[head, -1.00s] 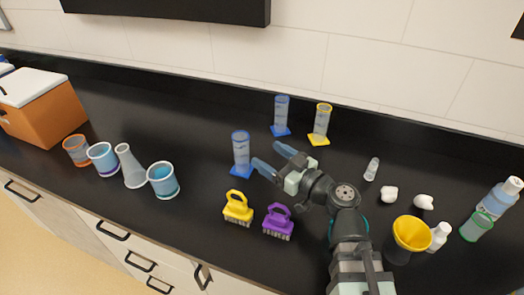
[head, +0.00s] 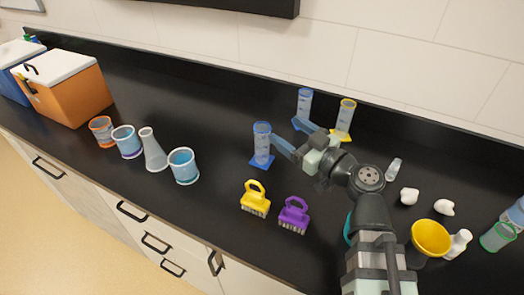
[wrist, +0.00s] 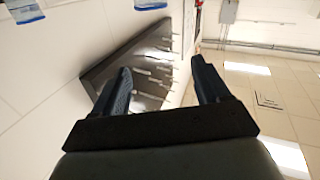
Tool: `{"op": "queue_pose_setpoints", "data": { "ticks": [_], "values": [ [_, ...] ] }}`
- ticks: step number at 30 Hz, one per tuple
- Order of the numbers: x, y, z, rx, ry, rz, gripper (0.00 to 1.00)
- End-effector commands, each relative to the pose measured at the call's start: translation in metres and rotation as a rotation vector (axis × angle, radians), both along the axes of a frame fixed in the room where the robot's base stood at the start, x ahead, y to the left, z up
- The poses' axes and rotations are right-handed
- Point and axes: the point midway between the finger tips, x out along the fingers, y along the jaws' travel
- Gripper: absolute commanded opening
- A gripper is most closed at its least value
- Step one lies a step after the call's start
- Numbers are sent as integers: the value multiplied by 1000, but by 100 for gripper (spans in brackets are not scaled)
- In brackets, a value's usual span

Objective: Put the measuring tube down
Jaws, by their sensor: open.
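Three clear measuring tubes stand upright on the black counter. One with a blue rim and blue base (head: 262,143) is just left of my gripper (head: 287,133). Another blue one (head: 304,103) stands behind the gripper, and one with a yellow rim and base (head: 344,118) stands to its right. My gripper is open with nothing between its fingers. In the head view one finger overlaps the back blue tube's base; I cannot tell whether they touch. In the wrist view the open fingers (wrist: 160,85) are empty, and parts of two bluish tubes show at the top edge.
A yellow brush (head: 255,199) and a purple brush (head: 294,216) stand in front. Beakers and a flask (head: 152,150) stand at left by an orange cooler box (head: 75,92). A yellow funnel (head: 430,238) and bottles are at right.

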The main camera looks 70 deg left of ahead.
Motion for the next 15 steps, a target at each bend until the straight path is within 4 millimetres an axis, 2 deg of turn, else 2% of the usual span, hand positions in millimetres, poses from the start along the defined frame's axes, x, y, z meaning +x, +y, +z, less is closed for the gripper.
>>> {"op": "queue_pose_setpoints", "data": {
  "ticks": [3, 5, 10, 15],
  "values": [
    [-1, 4, 13, -18, -88, 3, 75],
    [-1, 5, 13, -49, -122, 3, 75],
    [5, 6, -6, -182, -152, -10, 75],
    [9, 3, -24, -298, -106, -28, 75]
  ]
}}
